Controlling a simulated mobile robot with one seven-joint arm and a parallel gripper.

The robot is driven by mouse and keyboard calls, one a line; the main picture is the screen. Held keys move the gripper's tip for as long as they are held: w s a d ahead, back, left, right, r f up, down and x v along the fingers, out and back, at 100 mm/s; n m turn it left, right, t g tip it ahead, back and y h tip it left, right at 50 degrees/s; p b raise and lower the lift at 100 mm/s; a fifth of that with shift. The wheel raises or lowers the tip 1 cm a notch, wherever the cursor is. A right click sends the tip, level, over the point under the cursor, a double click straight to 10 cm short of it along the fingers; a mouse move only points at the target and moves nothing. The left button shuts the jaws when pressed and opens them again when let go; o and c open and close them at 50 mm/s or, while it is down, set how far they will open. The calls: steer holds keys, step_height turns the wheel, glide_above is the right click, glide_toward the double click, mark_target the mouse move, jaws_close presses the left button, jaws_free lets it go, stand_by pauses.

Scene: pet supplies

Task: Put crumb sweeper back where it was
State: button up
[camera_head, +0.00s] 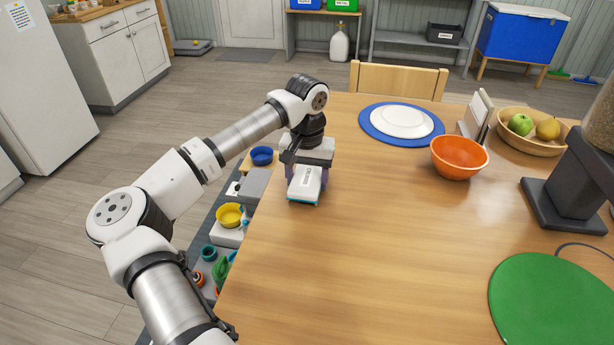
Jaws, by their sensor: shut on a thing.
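The crumb sweeper (305,184) is white with a teal lower edge and a small label on top. It is at the left edge of the wooden table (380,240). My gripper (308,166) comes down from above and is shut on the sweeper's far part. The fingertips are mostly hidden by the wrist and the sweeper. I cannot tell whether the sweeper touches the tabletop or hangs just above it.
A grey surface beyond the table's left edge holds a blue bowl (262,156), a yellow bowl (230,215) and small items. A white plate (402,120), an orange bowl (459,157), a fruit bowl (553,148) and a green mat (550,305) are on the table. Its middle is clear.

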mark_target(307, 176)
steer(key=shift+f, duration=0.2)
steer(key=o, duration=0.9)
steer(key=shift+o, duration=0.2)
steer(key=shift+r, duration=0.1)
steer(key=shift+r, duration=0.3)
step_height(307, 176, up, 12)
steer(key=b, duration=0.1)
steer(key=shift+f+b, duration=0.15)
steer(key=shift+b, duration=0.25)
